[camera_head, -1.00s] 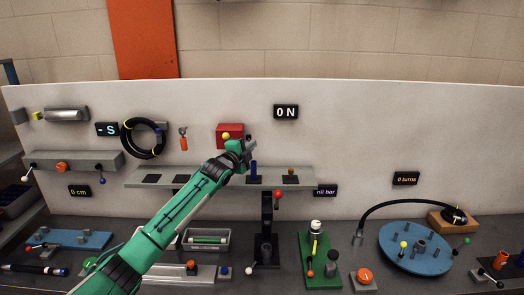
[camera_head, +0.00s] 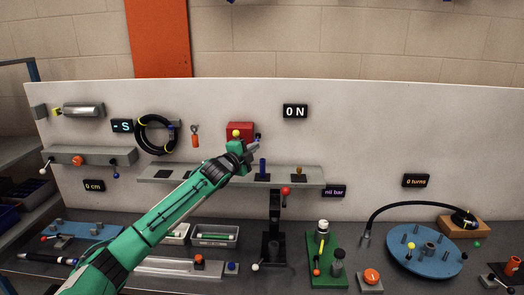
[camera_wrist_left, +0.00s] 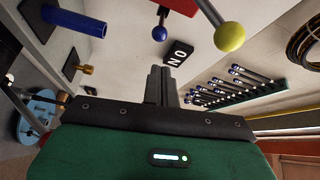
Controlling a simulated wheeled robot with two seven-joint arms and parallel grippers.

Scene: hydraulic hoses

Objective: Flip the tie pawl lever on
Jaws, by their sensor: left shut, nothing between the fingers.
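A red box (camera_head: 240,128) is mounted on the white wall panel, just left of the "0 N" display (camera_head: 295,111). It carries a lever with a yellow ball (camera_head: 236,133) and a small blue ball. In the left wrist view, the yellow ball (camera_wrist_left: 230,37) sits on a grey rod, and the blue ball (camera_wrist_left: 159,33) hangs below the red box (camera_wrist_left: 182,6). I cannot tell which one is the tie pawl lever. My left gripper (camera_head: 256,146) is shut and empty, just below and right of the box; its fingers (camera_wrist_left: 160,82) point toward the blue ball. My right gripper is not seen.
A grey shelf (camera_head: 310,176) with a blue peg (camera_head: 263,166) and a brass piece lies beneath the gripper.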

